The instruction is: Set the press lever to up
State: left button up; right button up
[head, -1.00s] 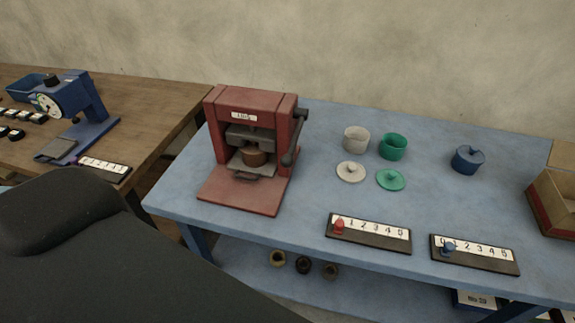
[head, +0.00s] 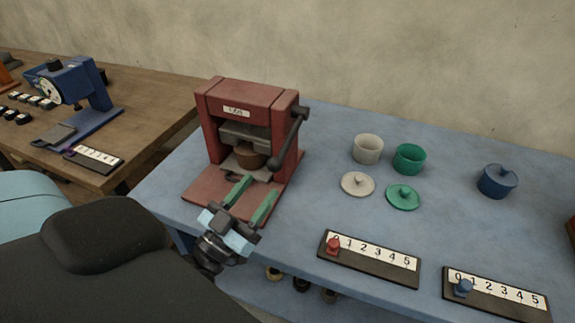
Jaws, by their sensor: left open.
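The red press (head: 252,97) stands at the left of the blue table. Its dark lever (head: 290,137) is on the press's right side, slanting from a pivot near the top right down to a knob end at the lower left. A brown round piece (head: 250,155) sits inside the press opening. My left gripper (head: 250,194), with green fingers and a light blue body, is open and empty over the front of the press's base plate, below and left of the lever and apart from it. My right gripper is not in view.
Two numbered peg boards (head: 369,258) lie along the front edge. A wooden table (head: 140,118) with a blue device is at the left.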

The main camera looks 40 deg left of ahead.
aim_at(272, 169)
pick_arm(q)
jog(key=p+x, duration=0.1)
jog(key=x, duration=0.5)
jog(key=shift+r+p, duration=0.15)
jog(key=shift+p, duration=0.15)
jog(key=shift+x, duration=0.8)
jog(key=c, duration=0.9)
grip_shut()
